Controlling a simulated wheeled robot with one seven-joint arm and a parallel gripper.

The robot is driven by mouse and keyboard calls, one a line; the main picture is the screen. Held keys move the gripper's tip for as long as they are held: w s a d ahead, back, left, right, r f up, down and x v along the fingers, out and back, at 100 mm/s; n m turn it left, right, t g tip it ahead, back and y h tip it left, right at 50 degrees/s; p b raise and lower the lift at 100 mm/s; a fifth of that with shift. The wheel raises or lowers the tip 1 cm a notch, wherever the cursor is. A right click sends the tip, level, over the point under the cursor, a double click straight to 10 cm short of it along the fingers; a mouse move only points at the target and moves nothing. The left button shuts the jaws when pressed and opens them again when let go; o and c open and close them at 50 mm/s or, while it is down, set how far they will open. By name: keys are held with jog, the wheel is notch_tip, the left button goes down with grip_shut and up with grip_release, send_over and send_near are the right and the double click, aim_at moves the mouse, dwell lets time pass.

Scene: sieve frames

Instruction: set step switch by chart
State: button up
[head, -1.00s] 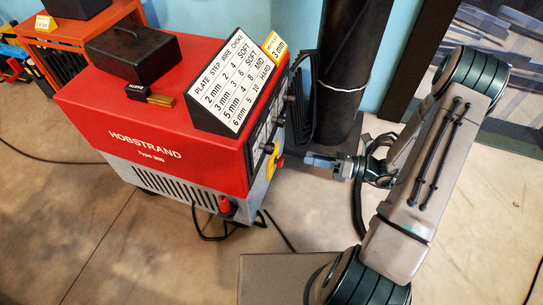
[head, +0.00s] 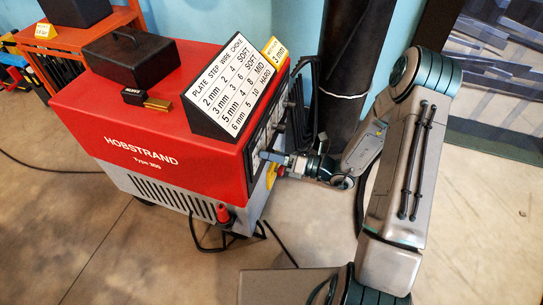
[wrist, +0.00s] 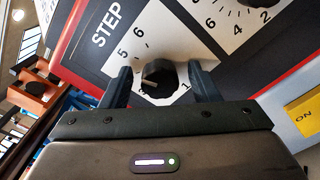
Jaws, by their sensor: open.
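The red and grey welding machine (head: 140,150) stands on the floor, lettered HOBSTRAND. On top, the white chart (head: 236,88) lists plate, step, wire and choke; its 3 mm row reads step 3. A yellow tag (head: 274,50) beside it reads 3 mm. In the wrist view, the black STEP knob (wrist: 160,74) sits on a white dial (wrist: 138,40) with 5, 6 and 1 legible; I cannot tell its setting. My gripper (head: 264,156) is at the front panel. Its open fingers (wrist: 160,70) stand on either side of the knob; contact is unclear.
A second dial (wrist: 240,20) lies right of the STEP dial, and a yellow ON label (wrist: 304,112) is lower right. A dark column (head: 345,75) stands behind my arm. A black box (head: 131,55) and small black and brass blocks (head: 135,96) sit on the machine.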

jog(key=shift+w+a, duration=0.1)
jog(key=shift+a, duration=0.1)
jog(key=c, duration=1)
jog(key=shift+o, duration=0.2)
